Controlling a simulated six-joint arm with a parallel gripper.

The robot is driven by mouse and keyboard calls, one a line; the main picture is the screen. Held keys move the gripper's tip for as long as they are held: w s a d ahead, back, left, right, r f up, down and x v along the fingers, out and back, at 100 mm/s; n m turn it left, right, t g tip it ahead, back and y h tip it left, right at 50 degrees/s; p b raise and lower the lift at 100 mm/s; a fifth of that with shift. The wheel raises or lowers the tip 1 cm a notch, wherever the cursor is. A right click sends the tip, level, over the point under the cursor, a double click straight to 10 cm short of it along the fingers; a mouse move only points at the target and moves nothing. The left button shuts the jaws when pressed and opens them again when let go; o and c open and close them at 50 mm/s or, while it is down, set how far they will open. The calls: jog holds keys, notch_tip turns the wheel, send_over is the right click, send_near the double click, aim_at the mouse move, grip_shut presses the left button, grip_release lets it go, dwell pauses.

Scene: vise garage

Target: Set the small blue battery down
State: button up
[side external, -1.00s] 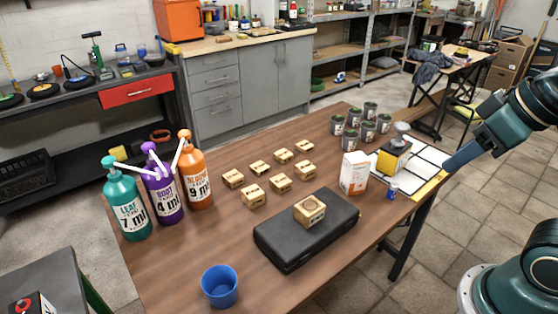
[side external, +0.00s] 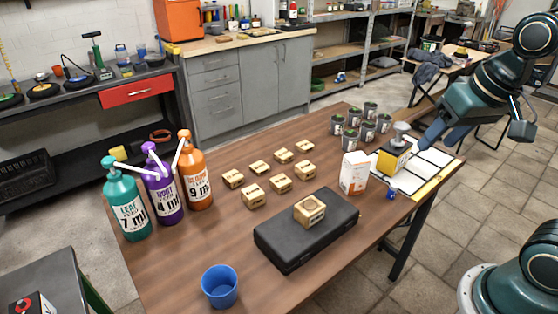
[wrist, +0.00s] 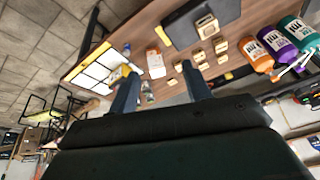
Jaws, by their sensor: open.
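The small blue battery (side external: 391,194) is at the table's right edge in the side view, in front of the white gridded tray (side external: 436,158). It looks low and rounded, apparently lying on its side, though it is too small to be sure. A small blue spot beside the tray in the wrist view (wrist: 127,47) appears to be the battery. My gripper (side external: 436,143) is over the tray, behind and right of the battery and apart from it. In the wrist view its two fingers (wrist: 160,72) are wide apart with nothing held between them.
A yellow device with a grey knob (side external: 394,157) stands on the tray's left, close to my gripper. Several grey cans (side external: 352,138) stand behind. A black case (side external: 300,240) carries a wooden block (side external: 309,210).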

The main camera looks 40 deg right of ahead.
jog(key=w+d+f+m+g, duration=0.2)
jog(key=w+d+f+m, duration=0.4)
jog(key=w+d+m, duration=0.25)
jog(key=m+g, duration=0.2)
jog(key=m, duration=0.5)
send_over(395, 184)
notch_tip(395, 184, down, 10)
jog(key=shift+s+f, duration=0.1)
jog(key=shift+s, duration=0.05)
jog(key=shift+f, duration=4.25)
jog(key=shift+f, duration=0.1)
jog(key=shift+a+f, duration=0.1)
jog(key=shift+f, duration=2.4)
